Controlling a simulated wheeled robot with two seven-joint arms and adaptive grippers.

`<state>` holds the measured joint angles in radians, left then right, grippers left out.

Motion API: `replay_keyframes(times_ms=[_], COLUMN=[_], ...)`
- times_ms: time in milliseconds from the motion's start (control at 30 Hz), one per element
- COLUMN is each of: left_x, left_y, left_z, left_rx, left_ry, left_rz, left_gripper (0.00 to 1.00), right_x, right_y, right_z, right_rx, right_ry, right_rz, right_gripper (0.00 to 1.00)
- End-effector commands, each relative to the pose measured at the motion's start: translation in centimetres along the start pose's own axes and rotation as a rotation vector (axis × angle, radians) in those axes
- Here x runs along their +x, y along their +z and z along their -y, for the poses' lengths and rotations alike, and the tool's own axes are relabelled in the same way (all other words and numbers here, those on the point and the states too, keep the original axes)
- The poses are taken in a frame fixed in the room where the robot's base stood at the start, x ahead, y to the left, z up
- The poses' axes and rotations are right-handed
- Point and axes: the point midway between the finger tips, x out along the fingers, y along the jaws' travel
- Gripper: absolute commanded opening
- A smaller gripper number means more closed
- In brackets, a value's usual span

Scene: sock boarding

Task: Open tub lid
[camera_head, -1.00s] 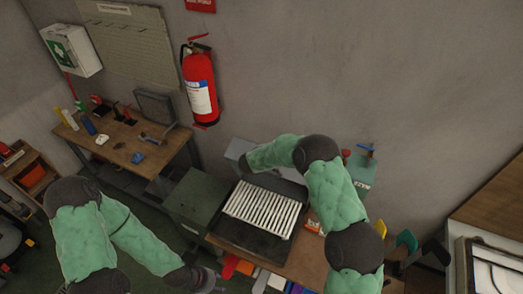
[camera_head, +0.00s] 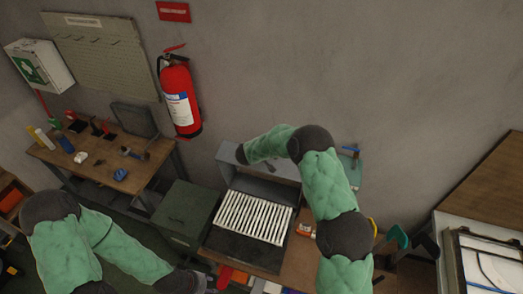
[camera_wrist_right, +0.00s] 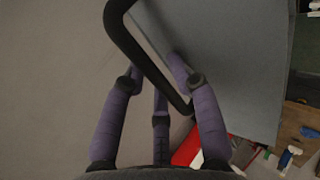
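The tub (camera_head: 232,243) is a dark box with a rack of white slats (camera_head: 254,217) in it. Its grey lid (camera_head: 262,186) stands raised at the back, by the wall. My right arm reaches over the lid's upper edge; the right gripper is hidden in the head view. In the right wrist view my right gripper (camera_wrist_right: 155,75) has its purple fingers apart on both sides of a black bar handle (camera_wrist_right: 150,58), beside a large blue-grey panel (camera_wrist_right: 235,60). Contact is unclear. My left gripper (camera_head: 205,282) is low in the head view, partly cut off; its fingers are unclear.
A green cabinet (camera_head: 187,207) stands left of the tub. A framed panel (camera_head: 490,258) is at the right. The wall is close behind the tub.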

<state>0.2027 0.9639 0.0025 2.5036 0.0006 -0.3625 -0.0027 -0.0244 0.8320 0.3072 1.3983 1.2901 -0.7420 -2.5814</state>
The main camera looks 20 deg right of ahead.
Motion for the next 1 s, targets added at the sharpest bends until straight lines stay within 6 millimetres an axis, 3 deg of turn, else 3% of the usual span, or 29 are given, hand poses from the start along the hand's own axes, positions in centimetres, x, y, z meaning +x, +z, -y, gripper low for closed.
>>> replay_keyframes(times_ms=[33, 533, 1000], left_x=[0.0, 0.0, 0.0], left_y=[0.0, 0.0, 0.0], left_z=[0.0, 0.0, 0.0], left_rx=[0.0, 0.0, 0.0], left_ry=[0.0, 0.0, 0.0], left_rz=[0.0, -0.001, -0.001], left_gripper=[0.4, 0.4, 0.4], right_x=[0.2, -0.7, -9.2], right_y=[0.1, 0.0, 0.0], right_z=[0.8, 0.2, 0.2], right_rx=[-0.006, -0.001, -0.002], right_ry=[-0.011, -0.002, -0.003], right_rz=[0.002, 0.0, -0.001], right_gripper=[0.42, 0.42, 0.42])
